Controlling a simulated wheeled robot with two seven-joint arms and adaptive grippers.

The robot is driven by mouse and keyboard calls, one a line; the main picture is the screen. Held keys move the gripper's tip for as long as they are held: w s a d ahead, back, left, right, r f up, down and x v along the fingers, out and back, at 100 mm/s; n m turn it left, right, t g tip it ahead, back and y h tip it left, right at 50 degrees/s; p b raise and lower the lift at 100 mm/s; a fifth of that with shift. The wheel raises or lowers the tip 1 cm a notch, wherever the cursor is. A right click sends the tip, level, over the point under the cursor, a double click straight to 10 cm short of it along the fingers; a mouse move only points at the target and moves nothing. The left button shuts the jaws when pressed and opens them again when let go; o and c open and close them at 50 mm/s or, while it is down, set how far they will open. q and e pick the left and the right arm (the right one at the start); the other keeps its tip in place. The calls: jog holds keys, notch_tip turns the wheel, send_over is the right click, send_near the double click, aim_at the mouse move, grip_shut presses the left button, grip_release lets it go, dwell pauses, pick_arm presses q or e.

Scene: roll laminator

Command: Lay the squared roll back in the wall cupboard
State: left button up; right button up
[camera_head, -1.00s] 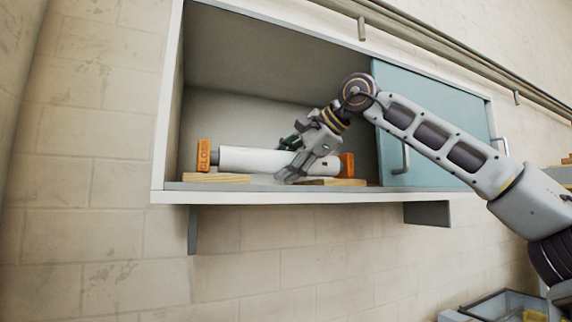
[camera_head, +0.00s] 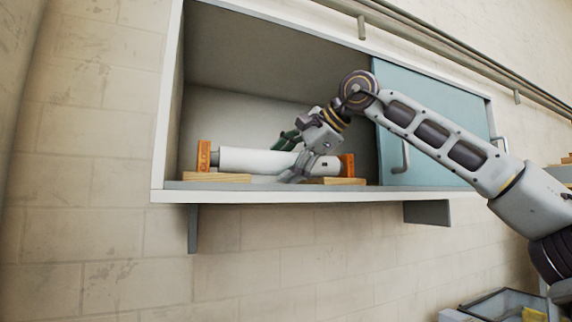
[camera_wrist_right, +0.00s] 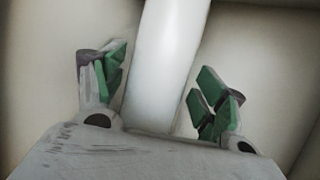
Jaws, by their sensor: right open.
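The white roll (camera_head: 250,161) lies lengthwise in the open left part of the wall cupboard (camera_head: 168,120). It has orange square end blocks, one at the left (camera_head: 204,157) and one at the right (camera_head: 348,164). My right gripper (camera_head: 291,157) is open around the roll, right of its middle. In the right wrist view the roll (camera_wrist_right: 168,60) runs between the green-padded fingers of the right gripper (camera_wrist_right: 160,90), with a gap on both sides. My left gripper is in neither view.
Two wooden strips, left (camera_head: 216,178) and right (camera_head: 334,181), lie on the cupboard floor beneath the roll. A blue sliding door (camera_head: 440,135) with a handle covers the cupboard's right part. A grey bin (camera_head: 500,303) stands at lower right.

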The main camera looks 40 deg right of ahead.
jog(key=b+v, duration=0.1)
jog(key=v, duration=1)
jog(key=shift+s, duration=0.4)
jog(key=shift+r, duration=0.15)
dwell(0.4)
